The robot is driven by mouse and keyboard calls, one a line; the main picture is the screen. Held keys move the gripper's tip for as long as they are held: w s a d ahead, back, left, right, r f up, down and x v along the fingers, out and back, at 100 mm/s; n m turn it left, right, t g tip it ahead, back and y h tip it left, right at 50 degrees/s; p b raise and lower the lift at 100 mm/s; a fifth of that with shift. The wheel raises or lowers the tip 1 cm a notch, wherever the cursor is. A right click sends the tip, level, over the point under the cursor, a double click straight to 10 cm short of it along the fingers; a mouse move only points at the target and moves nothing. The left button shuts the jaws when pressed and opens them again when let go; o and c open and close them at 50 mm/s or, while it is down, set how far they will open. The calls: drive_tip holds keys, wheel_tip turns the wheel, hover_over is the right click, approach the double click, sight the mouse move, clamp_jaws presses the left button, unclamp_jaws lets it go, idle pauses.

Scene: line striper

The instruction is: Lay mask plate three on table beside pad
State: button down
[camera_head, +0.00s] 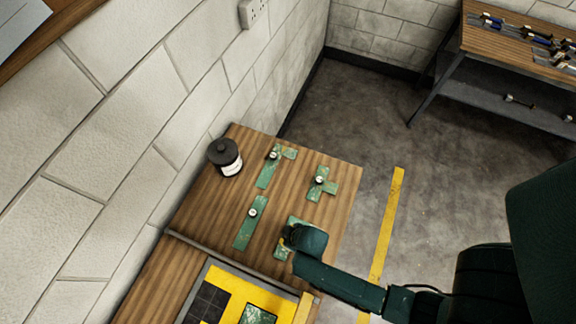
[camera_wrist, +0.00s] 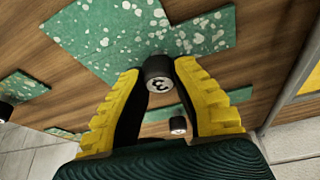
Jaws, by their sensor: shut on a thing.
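Mask plate three (camera_wrist: 120,35) is a green plate with white flecks and a dark knob marked 3 (camera_wrist: 160,75). In the wrist view my gripper (camera_wrist: 158,78) has its yellow fingers closed on that knob. In the head view my gripper (camera_head: 288,234) is at the table's right part, partly covering the plate (camera_head: 282,250). The plate is over or on the wooden table (camera_head: 225,190); I cannot tell whether it touches. A yellow panel (camera_head: 285,301) in a grey frame, with dark squares and a green patch, lies at the bottom; I cannot tell whether it is the pad.
Other green plates with knobs lie at the left (camera_head: 244,232), back (camera_head: 267,172) and right (camera_head: 328,188) of the table. A dark-lidded jar (camera_head: 226,157) stands by the wall. Bare wood shows between the plates. A yellow floor line (camera_head: 388,225) runs beyond the table.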

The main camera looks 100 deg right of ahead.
drive_tip(key=shift+f, duration=0.1)
drive_tip(key=c, duration=1)
unclamp_jaws()
